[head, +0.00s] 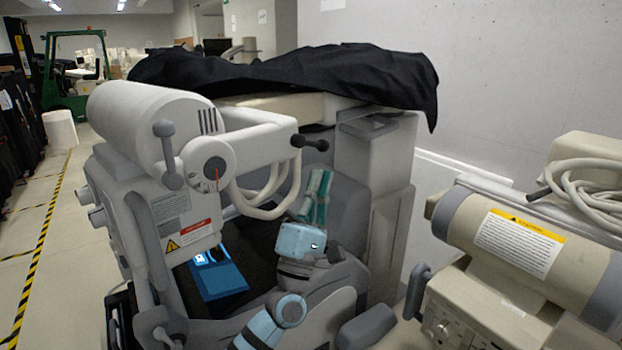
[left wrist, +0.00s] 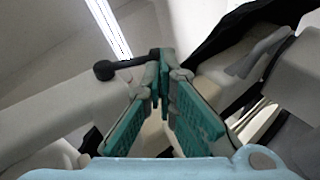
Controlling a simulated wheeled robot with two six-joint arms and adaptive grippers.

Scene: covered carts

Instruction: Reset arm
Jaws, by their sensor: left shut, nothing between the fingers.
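My left gripper (head: 318,182) has teal finger pads and points upward in front of the cart's machine, below the black cover. In the left wrist view its fingers (left wrist: 163,80) meet at the tips, shut with nothing between them. My blue-grey left arm comes up from the bottom of the head view. A dark handle with round knobs (head: 310,143) is just above the gripper; it also shows beyond the fingertips in the left wrist view (left wrist: 126,64). I cannot tell whether they touch. My right gripper is not in view.
A black cloth (head: 290,72) covers the cart top. A beige machine (head: 515,243) with a coiled hose (head: 590,190) stands close on the right. A blue object (head: 218,278) lies on the dark surface at left. Open floor with striped tape (head: 40,250) runs along the left.

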